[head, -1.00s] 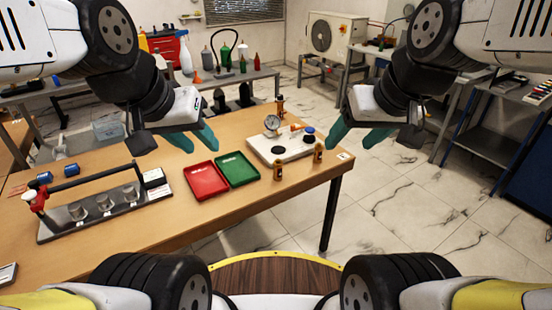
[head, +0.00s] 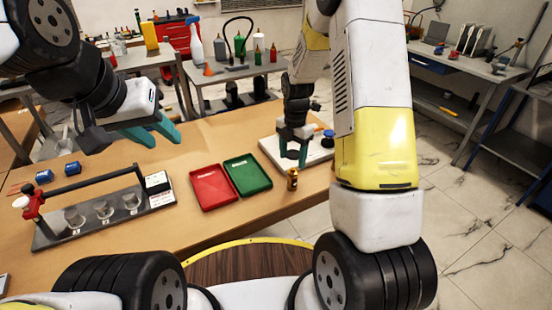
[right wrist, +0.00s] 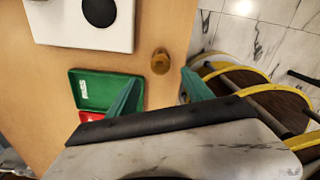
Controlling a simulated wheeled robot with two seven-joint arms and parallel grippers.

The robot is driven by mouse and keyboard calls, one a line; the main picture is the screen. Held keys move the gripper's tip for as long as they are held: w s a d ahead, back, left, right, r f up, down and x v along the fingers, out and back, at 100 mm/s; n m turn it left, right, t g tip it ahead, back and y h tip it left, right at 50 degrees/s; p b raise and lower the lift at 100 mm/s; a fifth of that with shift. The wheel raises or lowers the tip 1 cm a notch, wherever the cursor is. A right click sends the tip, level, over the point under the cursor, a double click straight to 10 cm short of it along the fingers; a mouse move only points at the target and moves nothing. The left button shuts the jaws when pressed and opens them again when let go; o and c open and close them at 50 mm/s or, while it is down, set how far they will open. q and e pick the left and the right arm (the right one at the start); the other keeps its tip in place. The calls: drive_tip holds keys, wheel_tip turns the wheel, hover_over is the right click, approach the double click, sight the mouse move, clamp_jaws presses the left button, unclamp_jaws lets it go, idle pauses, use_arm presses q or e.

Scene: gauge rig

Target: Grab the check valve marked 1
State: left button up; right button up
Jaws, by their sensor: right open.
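A small brass-coloured valve (head: 292,178) stands on the table just right of the green tray; I cannot read a mark on it. It also shows in the right wrist view (right wrist: 160,62), ahead of the gap between my right fingertips and apart from them. My right gripper (head: 293,154) is open and empty, above the table near the white gauge board and behind this valve in the head view; its fingers show in the right wrist view (right wrist: 160,82). Other valves seen earlier are hidden in the head view. My left gripper (head: 163,138) is open and empty over the table's left part.
The red tray (head: 213,203) and green tray (head: 268,187), labelled PASS in the wrist view, lie left of the valve. The white gauge board (head: 270,148) is behind it, partly covered by my arm. A rack with a black bar (head: 85,181) stands at left.

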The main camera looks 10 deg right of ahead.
sight(293, 171)
drive_tip(key=shift+w+a+f+n, duration=0.1)
drive_tip(key=shift+w+f+n, duration=0.15)
drive_tip(key=shift+f, duration=0.3)
drive_tip(key=shift+w+a+f+n, duration=0.1)
drive_tip(key=shift+f+n, duration=0.25)
drive_tip(key=shift+f, duration=0.15)
drive_tip(key=f, duration=0.7)
drive_tip(key=shift+s+d+f, duration=0.15)
drive_tip(key=shift+d, duration=0.25)
clamp_jaws()
